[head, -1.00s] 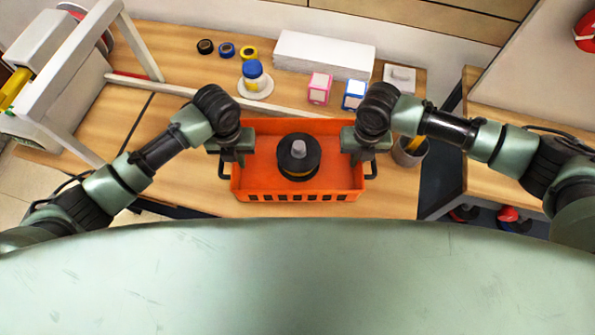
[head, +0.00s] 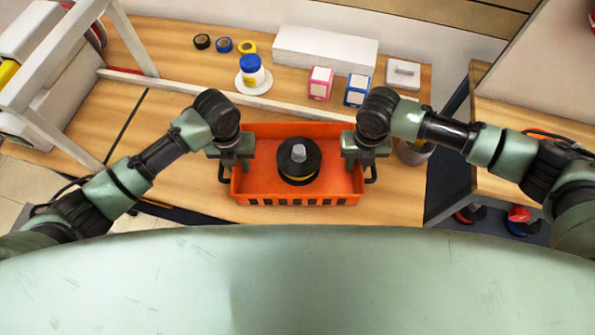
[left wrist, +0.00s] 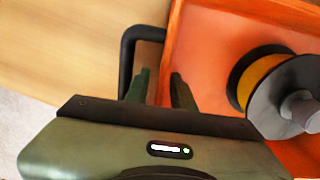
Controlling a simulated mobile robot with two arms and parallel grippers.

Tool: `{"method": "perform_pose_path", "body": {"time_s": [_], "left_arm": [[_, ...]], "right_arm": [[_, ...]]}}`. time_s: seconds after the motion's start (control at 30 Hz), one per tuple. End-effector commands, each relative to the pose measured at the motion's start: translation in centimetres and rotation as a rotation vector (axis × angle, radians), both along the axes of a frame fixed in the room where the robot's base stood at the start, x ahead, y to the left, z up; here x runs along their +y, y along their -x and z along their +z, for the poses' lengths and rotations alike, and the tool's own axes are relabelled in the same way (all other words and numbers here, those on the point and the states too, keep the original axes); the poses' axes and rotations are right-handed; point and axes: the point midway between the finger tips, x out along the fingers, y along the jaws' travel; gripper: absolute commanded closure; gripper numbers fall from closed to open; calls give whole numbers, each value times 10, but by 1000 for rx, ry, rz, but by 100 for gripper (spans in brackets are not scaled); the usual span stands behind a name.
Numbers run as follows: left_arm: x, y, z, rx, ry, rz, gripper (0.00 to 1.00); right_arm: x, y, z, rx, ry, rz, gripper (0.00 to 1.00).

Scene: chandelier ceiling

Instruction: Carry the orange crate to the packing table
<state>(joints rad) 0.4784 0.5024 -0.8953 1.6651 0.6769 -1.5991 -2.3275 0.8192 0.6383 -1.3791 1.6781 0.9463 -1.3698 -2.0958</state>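The orange crate (head: 254,187) sits at the middle of the head view, over the front part of a wooden table (head: 165,190). A dark spool (head: 298,165) with a yellow band and a grey cap stands in it. My left gripper (head: 236,165) is at the crate's left side, by its black handle (head: 223,171). In the left wrist view its fingers (left wrist: 161,90) straddle the crate's side wall, one outside and one inside. My right gripper (head: 361,162) is at the right side by the other handle (head: 371,173); its fingertips are hidden. The gap under the crate is not visible.
Tape rolls (head: 224,45), a blue-lidded jar (head: 252,75), a white box (head: 325,50) and pink (head: 320,83) and blue (head: 357,90) boxes stand at the back. A cup (head: 414,152) is right of the crate. A white frame (head: 60,70) stands left.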

Motion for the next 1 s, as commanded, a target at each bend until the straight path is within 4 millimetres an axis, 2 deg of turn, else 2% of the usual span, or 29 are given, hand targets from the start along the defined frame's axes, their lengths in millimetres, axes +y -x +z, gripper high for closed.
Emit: {"method": "perform_pose_path", "body": {"time_s": [0.23, 0.33, 0.7, 0.83, 1.0], "left_arm": [[0, 0, 3, -1, -1, 0, 75], [0, -1, 11, -4, 1, 0, 75], [0, -1, 86, -5, 1, -2, 75], [0, -1, 106, -3, 0, -1, 75], [0, 0, 119, -1, -1, 0, 75]], "right_arm": [[0, 0, 1, 0, 1, 0, 75], [0, 0, 1, 0, 1, 0, 75], [0, 0, 1, 0, 0, 0, 75], [0, 0, 1, 0, 0, 0, 75], [0, 0, 2, -1, 0, 0, 75]]}}
